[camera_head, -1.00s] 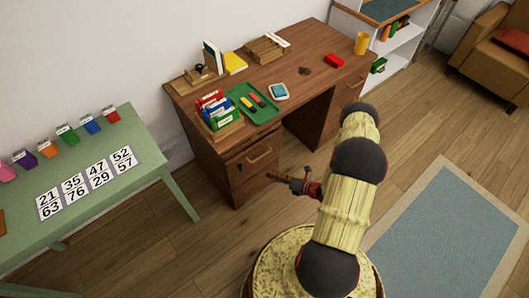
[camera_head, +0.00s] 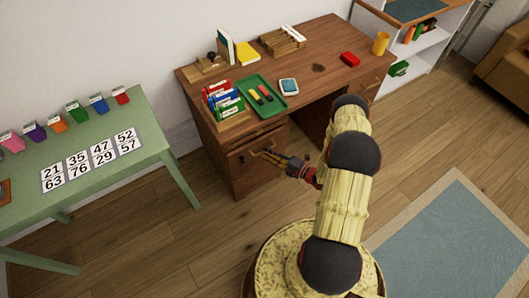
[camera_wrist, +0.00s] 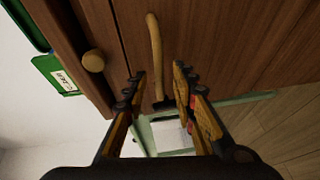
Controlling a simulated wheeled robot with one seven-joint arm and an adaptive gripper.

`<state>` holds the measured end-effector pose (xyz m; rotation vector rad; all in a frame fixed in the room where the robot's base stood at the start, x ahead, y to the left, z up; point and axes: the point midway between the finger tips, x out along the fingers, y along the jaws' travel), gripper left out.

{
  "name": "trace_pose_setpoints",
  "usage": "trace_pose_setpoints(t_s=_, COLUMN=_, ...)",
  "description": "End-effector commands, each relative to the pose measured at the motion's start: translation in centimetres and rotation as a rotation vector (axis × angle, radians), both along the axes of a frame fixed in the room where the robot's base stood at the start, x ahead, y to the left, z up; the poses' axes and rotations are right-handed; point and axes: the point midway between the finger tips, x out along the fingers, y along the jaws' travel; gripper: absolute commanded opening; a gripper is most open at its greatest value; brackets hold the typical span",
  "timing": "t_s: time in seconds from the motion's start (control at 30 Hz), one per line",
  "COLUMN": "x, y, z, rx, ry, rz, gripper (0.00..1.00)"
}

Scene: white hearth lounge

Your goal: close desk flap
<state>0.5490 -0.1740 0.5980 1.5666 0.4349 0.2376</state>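The brown wooden desk (camera_head: 330,50) stands against the wall. The front panel of its left pedestal, which looks like the flap (camera_head: 240,172), carries a curved brass-coloured handle (camera_head: 258,154). I cannot tell how far the flap stands open. My gripper (camera_head: 282,163) is close in front of this panel, by the handle. In the wrist view, my gripper (camera_wrist: 158,78) is open, with two separate fingers. The handle (camera_wrist: 155,45) runs down the panel (camera_wrist: 215,40), and its lower end appears between the fingers. Whether they touch it is unclear. A round knob (camera_wrist: 93,61) is left of the handle.
A green table (camera_head: 150,120) with number cards (camera_head: 90,160) stands left of the desk. Bare floor (camera_head: 205,225) lies before the desk; a blue rug (camera_head: 440,240) is right.

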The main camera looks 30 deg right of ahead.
Motion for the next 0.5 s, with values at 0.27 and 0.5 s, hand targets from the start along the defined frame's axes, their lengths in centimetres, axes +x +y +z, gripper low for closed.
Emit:
trace_pose_setpoints(t_s=0.27, x=2.4, y=1.1, z=-0.3, rx=-0.001, ry=0.000, rz=0.001, gripper=0.27)
trace_pose_setpoints(t_s=0.5, x=2.5, y=1.1, z=-0.3, rx=-0.001, ry=0.000, rz=-0.001, gripper=0.27)
